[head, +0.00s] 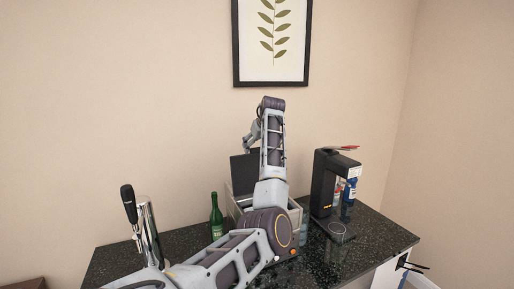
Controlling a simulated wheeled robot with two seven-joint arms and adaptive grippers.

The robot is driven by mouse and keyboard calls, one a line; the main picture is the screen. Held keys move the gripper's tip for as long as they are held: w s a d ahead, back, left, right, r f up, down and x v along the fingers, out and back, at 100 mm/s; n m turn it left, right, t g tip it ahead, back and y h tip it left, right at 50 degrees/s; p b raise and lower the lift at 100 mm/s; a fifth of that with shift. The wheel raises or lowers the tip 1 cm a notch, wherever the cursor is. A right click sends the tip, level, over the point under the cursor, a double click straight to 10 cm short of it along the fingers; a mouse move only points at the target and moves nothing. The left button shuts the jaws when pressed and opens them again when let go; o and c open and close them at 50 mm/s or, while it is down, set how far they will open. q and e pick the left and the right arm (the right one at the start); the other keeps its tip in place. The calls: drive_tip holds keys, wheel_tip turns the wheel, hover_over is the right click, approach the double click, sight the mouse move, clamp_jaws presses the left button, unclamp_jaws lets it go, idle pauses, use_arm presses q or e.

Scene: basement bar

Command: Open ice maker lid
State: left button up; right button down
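The ice maker (233,208) is a light grey box on the black counter, mostly hidden behind my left arm. Its dark lid (241,172) stands raised, close to upright, at the back of the box. My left gripper (251,140) is above the lid's upper edge, partly hidden behind my own wrist. I cannot tell whether it touches the lid, and its fingers are too small and covered to tell open from shut. My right gripper is not in view.
A green bottle (216,216) stands just left of the ice maker, and a beer tap (148,228) stands farther left. A black drink machine (323,185) is at the right, with a clear glass (337,233) in front. The counter (382,232) is bare at the right end.

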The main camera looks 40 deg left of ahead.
use_arm(q)
drive_tip(key=shift+d, duration=0.15)
drive_tip(key=shift+s+d+r, duration=0.1)
drive_tip(key=shift+d, duration=0.1)
drive_tip(key=v, duration=1.1)
drive_tip(key=shift+r, duration=0.25)
drive_tip(key=shift+f, duration=0.1)
idle(0.4)
